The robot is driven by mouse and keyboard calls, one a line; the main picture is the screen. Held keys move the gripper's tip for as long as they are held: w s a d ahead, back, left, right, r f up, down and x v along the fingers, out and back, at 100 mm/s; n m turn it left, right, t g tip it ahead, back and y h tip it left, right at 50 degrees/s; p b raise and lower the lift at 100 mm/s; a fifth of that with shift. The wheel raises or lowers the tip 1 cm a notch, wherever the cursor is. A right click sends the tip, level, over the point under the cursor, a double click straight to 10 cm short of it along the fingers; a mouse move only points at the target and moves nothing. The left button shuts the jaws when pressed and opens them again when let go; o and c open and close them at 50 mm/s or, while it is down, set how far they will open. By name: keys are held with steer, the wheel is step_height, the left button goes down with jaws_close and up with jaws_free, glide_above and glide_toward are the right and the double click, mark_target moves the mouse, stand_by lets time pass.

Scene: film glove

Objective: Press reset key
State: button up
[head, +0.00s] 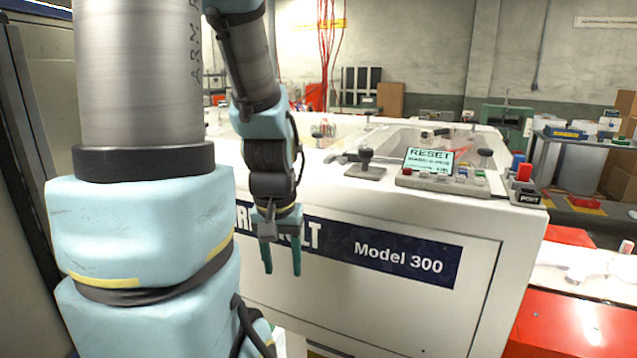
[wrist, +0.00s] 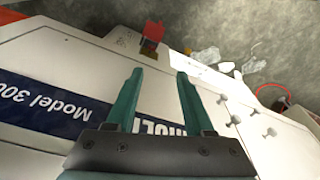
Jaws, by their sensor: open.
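The control panel (head: 410,181) sits on the top front edge of the white machine. Its lit screen (head: 430,160) reads RESET, with smaller text too fine to read. Small coloured keys lie along the panel below and beside the screen; I cannot tell which one is the reset key. My gripper (head: 282,270) hangs in front of the machine's front face, left of and lower than the panel, pointing down. It is open and empty. In the wrist view my gripper (wrist: 160,72) shows both teal fingers apart with nothing between them.
The white machine (head: 400,310) bears a dark Model 300 label (head: 400,262). A black knob (head: 366,158) stands left of the panel. A red and blue switch block (head: 521,172) and a dark PORT box (head: 528,197) stand right of it. A red cabinet (head: 570,325) is at lower right.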

jaws_close()
stand_by(1.1)
